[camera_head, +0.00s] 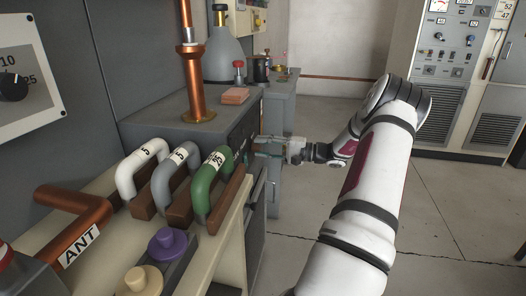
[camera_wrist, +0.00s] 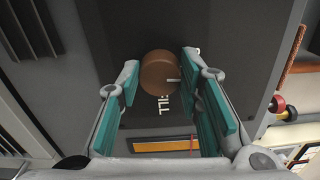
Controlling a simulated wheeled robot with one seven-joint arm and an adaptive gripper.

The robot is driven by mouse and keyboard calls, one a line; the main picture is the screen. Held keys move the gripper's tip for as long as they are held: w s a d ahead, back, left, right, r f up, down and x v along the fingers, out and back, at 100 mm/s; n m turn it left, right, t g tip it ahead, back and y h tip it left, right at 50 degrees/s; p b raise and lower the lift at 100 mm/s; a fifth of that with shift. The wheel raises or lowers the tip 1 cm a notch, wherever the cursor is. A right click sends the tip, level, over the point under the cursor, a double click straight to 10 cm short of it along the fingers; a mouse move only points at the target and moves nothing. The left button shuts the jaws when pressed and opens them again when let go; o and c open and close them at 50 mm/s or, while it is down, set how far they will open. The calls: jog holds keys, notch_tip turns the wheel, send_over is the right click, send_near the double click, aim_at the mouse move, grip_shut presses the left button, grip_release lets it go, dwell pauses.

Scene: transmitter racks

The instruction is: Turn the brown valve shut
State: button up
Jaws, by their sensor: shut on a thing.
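The brown valve (camera_wrist: 160,72) is a round knob on a dark grey panel in the wrist view, with a short pale pointer mark on its right side. In the head view, my gripper (camera_head: 264,147) reaches left to the front face of the grey cabinet (camera_head: 160,122). The knob itself is not clear in that view.
White, grey and green handles (camera_head: 213,181) stand on the bench left of my gripper. A copper post (camera_head: 196,85) and a pinkish block (camera_head: 235,96) are on the cabinet top. Open floor (camera_head: 318,205) lies to the right, with racks (camera_head: 450,80) beyond.

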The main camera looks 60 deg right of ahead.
jog(key=shift+n+b, duration=0.3)
jog(key=shift+n, duration=0.3)
jog(key=o, duration=1.2)
jog(key=shift+c, duration=0.2)
jog(key=v, duration=1.2)
jog(key=shift+a, duration=0.1)
